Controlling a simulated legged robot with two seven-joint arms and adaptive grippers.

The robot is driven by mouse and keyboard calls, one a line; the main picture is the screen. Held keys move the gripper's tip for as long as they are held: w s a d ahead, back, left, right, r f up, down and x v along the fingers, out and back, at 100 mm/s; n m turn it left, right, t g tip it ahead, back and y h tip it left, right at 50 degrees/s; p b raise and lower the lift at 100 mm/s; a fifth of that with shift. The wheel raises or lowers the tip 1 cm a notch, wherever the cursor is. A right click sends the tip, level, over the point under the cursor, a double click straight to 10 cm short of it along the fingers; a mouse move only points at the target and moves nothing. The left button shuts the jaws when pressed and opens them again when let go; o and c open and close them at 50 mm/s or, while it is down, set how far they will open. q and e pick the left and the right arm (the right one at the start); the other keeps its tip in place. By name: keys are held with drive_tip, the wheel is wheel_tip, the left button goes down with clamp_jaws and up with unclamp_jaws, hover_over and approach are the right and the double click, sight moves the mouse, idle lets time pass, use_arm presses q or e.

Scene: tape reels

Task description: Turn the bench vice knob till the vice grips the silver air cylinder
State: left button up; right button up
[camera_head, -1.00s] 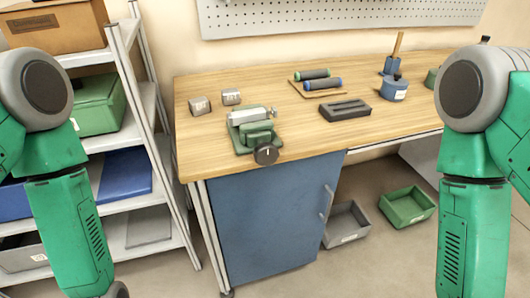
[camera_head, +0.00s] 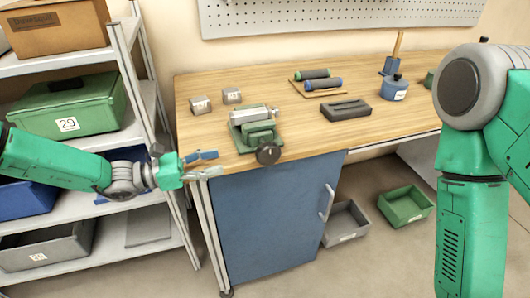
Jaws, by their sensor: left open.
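The green bench vice (camera_head: 258,135) stands near the front left of the wooden bench. Its dark round knob (camera_head: 268,153) faces the bench's front edge. The silver air cylinder (camera_head: 252,115) lies at the top of the vice, between or on its jaws; I cannot tell whether the jaws touch it. My left gripper (camera_head: 212,164) is open and empty, left of the knob and apart from it, by the bench's front left corner. My right gripper is out of view; only my right arm shows at the right.
Two small grey blocks (camera_head: 201,105) stand behind the vice. A dark slotted block (camera_head: 345,109), a board with two rollers (camera_head: 320,86) and a blue pot (camera_head: 394,90) lie to the right. A shelf rack (camera_head: 150,90) stands close left. The blue cabinet (camera_head: 275,220) is below.

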sight(269, 152)
use_arm(q)
drive_tip(key=x, duration=1.2)
drive_tip(key=shift+s+d+f, duration=0.15)
drive_tip(key=shift+s+d, duration=0.05)
drive_tip(key=shift+d, duration=0.05)
drive_tip(key=shift+w+d, duration=0.3)
drive_tip(key=shift+d, duration=0.25)
drive_tip(key=shift+d, duration=0.1)
drive_tip(key=shift+d, duration=0.1)
clamp_jaws()
